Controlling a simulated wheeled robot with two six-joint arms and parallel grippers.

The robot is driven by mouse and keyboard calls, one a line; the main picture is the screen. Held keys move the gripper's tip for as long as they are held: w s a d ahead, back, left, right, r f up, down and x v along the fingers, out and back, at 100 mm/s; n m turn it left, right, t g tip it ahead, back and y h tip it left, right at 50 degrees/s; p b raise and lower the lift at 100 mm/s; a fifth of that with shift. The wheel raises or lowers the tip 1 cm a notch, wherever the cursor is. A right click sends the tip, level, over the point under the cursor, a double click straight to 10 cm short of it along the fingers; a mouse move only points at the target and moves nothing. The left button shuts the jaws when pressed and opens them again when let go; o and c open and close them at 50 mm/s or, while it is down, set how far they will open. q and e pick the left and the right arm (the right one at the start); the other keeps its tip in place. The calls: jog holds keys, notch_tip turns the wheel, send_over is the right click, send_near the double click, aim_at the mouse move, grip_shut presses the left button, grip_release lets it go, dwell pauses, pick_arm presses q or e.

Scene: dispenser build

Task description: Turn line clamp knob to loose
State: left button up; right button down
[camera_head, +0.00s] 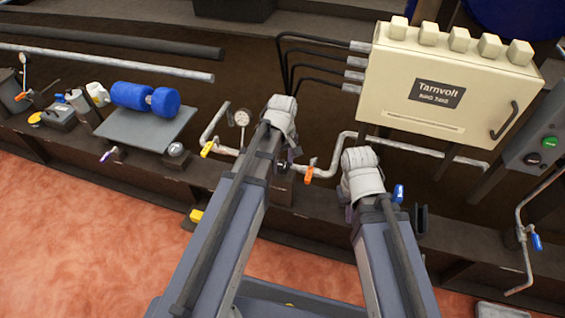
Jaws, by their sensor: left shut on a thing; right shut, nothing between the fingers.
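My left gripper (291,157) reaches down from its pale wrist to the pipe line behind the long bench. It is shut on a small dark knob (284,168) that looks like the line clamp knob. The knob is mostly hidden by my arm and fingers, so its turn position cannot be read. An orange valve handle (308,171) sits on the pipe just right of it. My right gripper (350,212) is shut and empty, pointing down at the bench edge, mostly hidden behind its wrist and arm.
A cream Tarnvolt box (450,75) stands behind my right arm. A gauge (241,118) and yellow handle (207,149) are left of my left gripper. Blue handles (398,193) (536,242) are on the right.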

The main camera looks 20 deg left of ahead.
pick_arm(q)
jog(key=n, duration=0.4)
jog(key=shift+n, duration=0.3)
jog(key=n, duration=0.3)
jog(key=shift+n, duration=0.4)
jog(key=n, duration=0.6)
jog(key=shift+n, duration=0.4)
jog(key=o, duration=1.4)
jog(key=shift+r, duration=0.1)
